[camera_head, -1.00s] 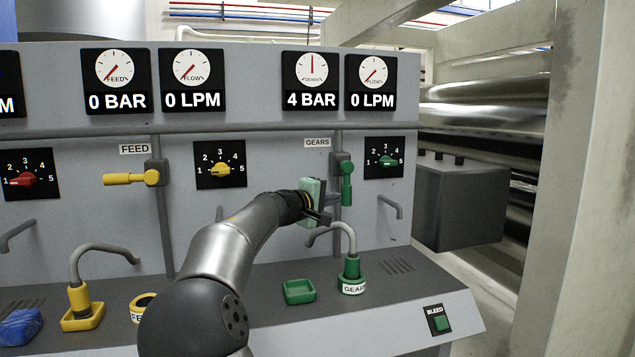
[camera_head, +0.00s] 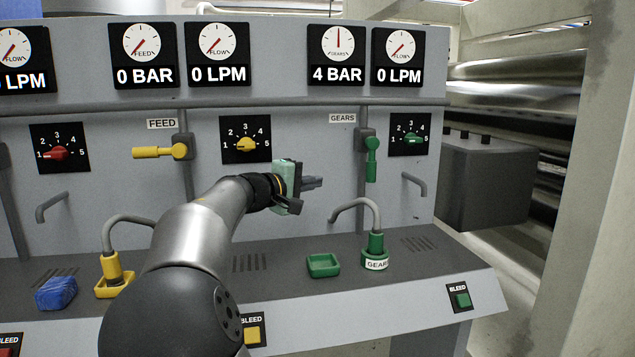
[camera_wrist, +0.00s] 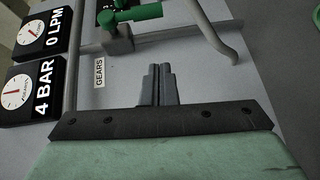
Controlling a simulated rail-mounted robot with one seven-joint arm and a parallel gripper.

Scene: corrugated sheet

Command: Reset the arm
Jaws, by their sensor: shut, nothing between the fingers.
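My gripper (camera_head: 312,183) is in front of the grey panel, left of the green GEARS valve handle (camera_head: 371,158) and apart from it. Its fingers are together and empty. In the wrist view my gripper (camera_wrist: 158,84) points at the panel, and the green handle (camera_wrist: 140,13) is at the top. The green handle hangs down, in line with its pipe. My arm reaches up from the bottom of the head view and hides part of the panel and shelf.
The yellow FEED handle (camera_head: 160,152) lies sideways. On the shelf (camera_head: 290,295) are a blue cloth-like lump (camera_head: 56,293), a green tray (camera_head: 323,265) and a green GEARS fitting (camera_head: 376,247) with a hose. A dark box (camera_head: 487,185) juts out at right. Space before the panel is clear.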

